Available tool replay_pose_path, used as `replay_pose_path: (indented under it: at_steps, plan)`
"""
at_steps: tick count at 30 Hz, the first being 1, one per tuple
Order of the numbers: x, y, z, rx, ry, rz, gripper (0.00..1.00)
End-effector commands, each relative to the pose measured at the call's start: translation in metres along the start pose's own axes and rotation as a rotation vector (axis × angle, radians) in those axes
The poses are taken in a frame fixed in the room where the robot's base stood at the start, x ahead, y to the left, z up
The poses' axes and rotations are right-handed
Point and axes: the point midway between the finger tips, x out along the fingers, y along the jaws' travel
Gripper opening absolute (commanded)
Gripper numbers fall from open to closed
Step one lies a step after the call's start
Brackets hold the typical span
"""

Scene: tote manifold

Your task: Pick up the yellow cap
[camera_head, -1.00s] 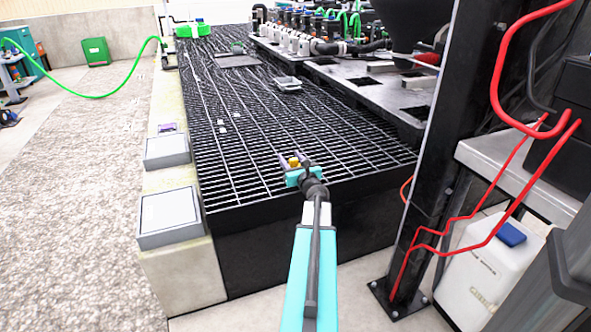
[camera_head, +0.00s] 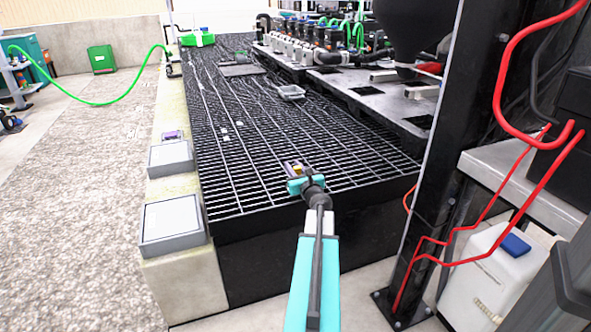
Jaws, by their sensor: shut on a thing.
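My gripper (camera_head: 296,169) is at the end of my teal arm, over the near edge of the black grating (camera_head: 240,185). The rest of the cap is hidden by the jaws and my wrist. I cannot tell how far above the grating it is.
Grey boxes (camera_head: 170,219) sit on the concrete ledge at left, with a small purple thing (camera_head: 172,135) behind them. A grey tray (camera_head: 291,92) and small white pieces (camera_head: 224,139) lie on the grating. A black post (camera_head: 432,160) with red hoses stands at right.

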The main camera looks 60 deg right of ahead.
Motion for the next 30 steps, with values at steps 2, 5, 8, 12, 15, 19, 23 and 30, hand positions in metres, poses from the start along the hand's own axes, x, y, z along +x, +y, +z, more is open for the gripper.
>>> replay_pose_path:
  at_steps: [2,5,8,12,15,19,23,30]
  plan:
    - [0.000,0.000,0.007,-0.001,-0.001,0.000,0.00]
    - [0.000,0.000,0.016,0.000,-0.002,0.000,0.00]
    - [0.000,0.000,0.027,0.000,-0.002,0.000,0.00]
    - [-0.009,-0.002,0.035,0.001,0.000,-0.002,0.00]
    - [-0.025,-0.006,0.037,0.000,0.000,-0.004,0.00]
    - [-0.047,-0.012,0.039,0.001,0.000,-0.004,0.00]
    - [-0.072,-0.019,0.041,0.001,0.000,-0.004,0.00]
    - [-0.117,-0.032,0.045,0.001,0.000,-0.004,0.00]
